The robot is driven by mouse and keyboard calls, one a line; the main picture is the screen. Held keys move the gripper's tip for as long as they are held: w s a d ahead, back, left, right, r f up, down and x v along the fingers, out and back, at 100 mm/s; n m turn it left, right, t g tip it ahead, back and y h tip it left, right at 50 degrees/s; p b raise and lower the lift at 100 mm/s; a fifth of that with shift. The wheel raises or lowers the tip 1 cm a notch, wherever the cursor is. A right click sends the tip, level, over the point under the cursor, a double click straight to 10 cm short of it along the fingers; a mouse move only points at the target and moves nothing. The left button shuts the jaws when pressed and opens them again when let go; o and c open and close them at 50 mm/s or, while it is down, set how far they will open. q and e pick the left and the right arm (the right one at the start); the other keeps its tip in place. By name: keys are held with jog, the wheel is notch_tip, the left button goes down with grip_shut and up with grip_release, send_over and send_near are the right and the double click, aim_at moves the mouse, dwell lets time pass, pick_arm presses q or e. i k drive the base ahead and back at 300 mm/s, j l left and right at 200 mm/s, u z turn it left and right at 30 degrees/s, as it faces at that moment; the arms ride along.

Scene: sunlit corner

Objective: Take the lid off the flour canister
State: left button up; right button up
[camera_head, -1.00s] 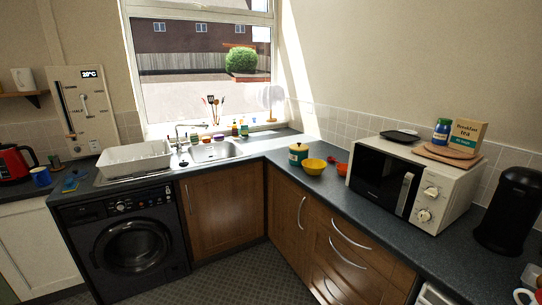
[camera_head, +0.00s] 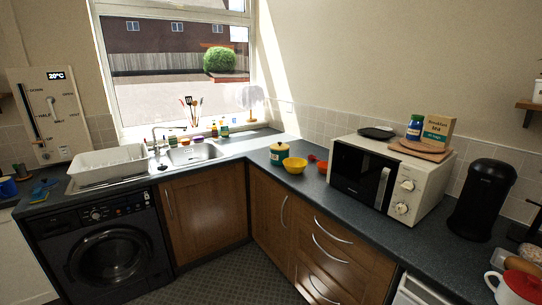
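A small canister (camera_head: 278,153) with a dark teal body and a pale band stands on the counter, left of the microwave. Its lid is on top. I cannot read its label, so I cannot tell whether it is the flour canister. Neither of my grippers shows in the head view.
A yellow bowl (camera_head: 294,165) stands close to the canister's right, with a small red item (camera_head: 322,167) beyond it. The white microwave (camera_head: 387,177) stands further right, then a black bin-like container (camera_head: 482,199). The counter (camera_head: 262,161) left of the canister is clear up to the sink (camera_head: 193,154).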

aim_at(279, 146)
jog(key=i+j+u, duration=0.15)
jog(key=i+j, duration=0.15)
jog(key=i, duration=0.45)
jog(key=i+j+u, duration=0.15)
jog(key=i, duration=0.65)
jog(key=i+j+u, duration=0.15)
jog(key=i, duration=0.65)
